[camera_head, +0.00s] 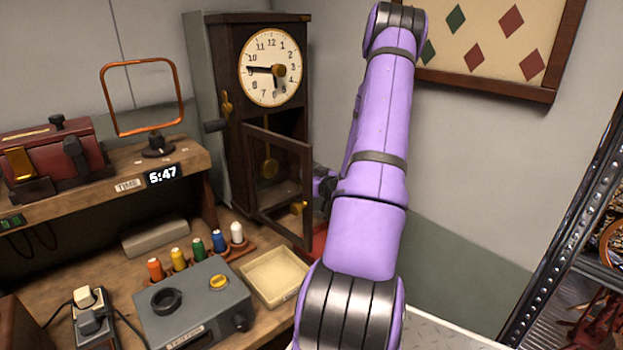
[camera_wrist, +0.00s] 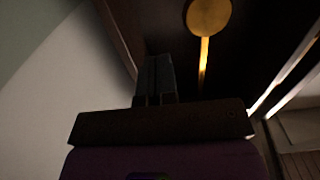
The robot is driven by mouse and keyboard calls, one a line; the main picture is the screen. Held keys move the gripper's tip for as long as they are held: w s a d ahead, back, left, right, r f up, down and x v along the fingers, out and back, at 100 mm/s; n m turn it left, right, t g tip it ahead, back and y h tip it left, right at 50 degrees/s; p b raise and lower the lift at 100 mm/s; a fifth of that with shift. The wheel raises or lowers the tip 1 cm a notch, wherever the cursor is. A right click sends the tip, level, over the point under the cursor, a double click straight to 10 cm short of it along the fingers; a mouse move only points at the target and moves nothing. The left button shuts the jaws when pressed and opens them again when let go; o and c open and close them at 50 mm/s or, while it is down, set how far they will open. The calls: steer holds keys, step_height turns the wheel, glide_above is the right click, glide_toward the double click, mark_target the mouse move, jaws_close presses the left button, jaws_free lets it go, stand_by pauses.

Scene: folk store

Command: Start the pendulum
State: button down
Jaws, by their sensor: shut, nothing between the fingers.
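The tall dark wooden clock (camera_head: 222,110) stands against the back wall, its round dial (camera_head: 270,66) showing about a quarter to six. Its lower glazed door (camera_head: 308,190) stands swung open toward me. The brass pendulum bob (camera_head: 270,166) hangs inside the case; its disc also shows at the top of the wrist view (camera_wrist: 209,17). My gripper (camera_wrist: 155,62) is shut and empty, inside or at the mouth of the dark case, with its tips left of the bob and apart from it in the picture. In the head view the gripper is mostly hidden by the door and my arm.
A digital display (camera_head: 162,174) on the shelf reads 5:47. A grey box (camera_head: 195,305), thread spools (camera_head: 198,247) and a cream tray (camera_head: 272,278) stand on the bench below the clock. A metal rack (camera_head: 560,220) stands at the right.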

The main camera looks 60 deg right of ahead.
steer(key=shift+x, duration=4.4)
